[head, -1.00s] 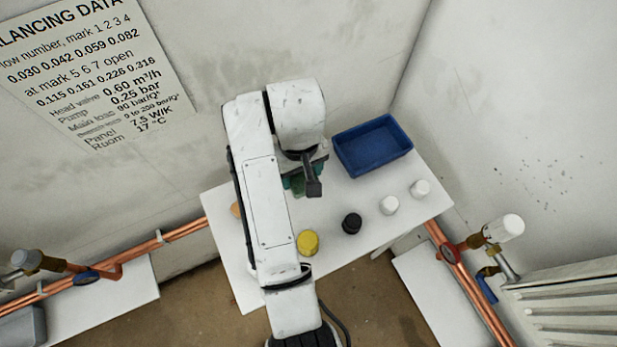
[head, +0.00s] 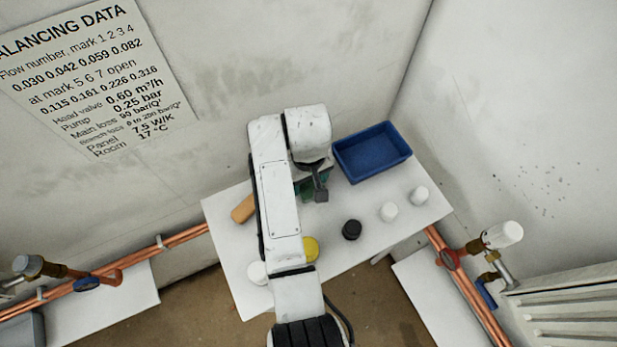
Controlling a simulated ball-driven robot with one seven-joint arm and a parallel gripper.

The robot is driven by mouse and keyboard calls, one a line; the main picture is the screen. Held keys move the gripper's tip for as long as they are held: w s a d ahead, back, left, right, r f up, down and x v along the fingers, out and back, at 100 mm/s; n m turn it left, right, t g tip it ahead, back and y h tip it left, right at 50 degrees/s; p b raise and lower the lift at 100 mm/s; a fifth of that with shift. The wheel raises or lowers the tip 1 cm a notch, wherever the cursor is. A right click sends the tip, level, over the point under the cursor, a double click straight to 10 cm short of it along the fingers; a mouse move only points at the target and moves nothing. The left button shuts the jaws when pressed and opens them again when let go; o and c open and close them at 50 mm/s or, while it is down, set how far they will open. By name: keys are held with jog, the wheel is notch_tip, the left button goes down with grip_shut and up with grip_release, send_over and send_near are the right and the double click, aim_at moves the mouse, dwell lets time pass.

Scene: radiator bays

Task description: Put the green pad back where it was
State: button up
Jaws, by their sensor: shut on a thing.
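My gripper (head: 318,188) is over the white table (head: 335,255), left of the blue tray and beyond the yellow cap. It is shut on the green pad (head: 304,188), of which only a small dark green part shows beside the gripper. My wrist and arm hide the rest of the pad. I cannot tell whether the pad touches the table.
A blue tray (head: 345,165) stands at the table's back right. A yellow cap (head: 312,248), a white cap (head: 257,272) and an orange-brown block (head: 243,209) lie near my arm. Copper pipes (head: 472,295) flank the table.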

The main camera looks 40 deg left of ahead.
aim_at(308, 183)
jog(key=shift+f, duration=0.2)
jog(key=o, duration=1.1)
notch_tip(308, 183, up, 12)
jog(key=shift+r, duration=0.2)
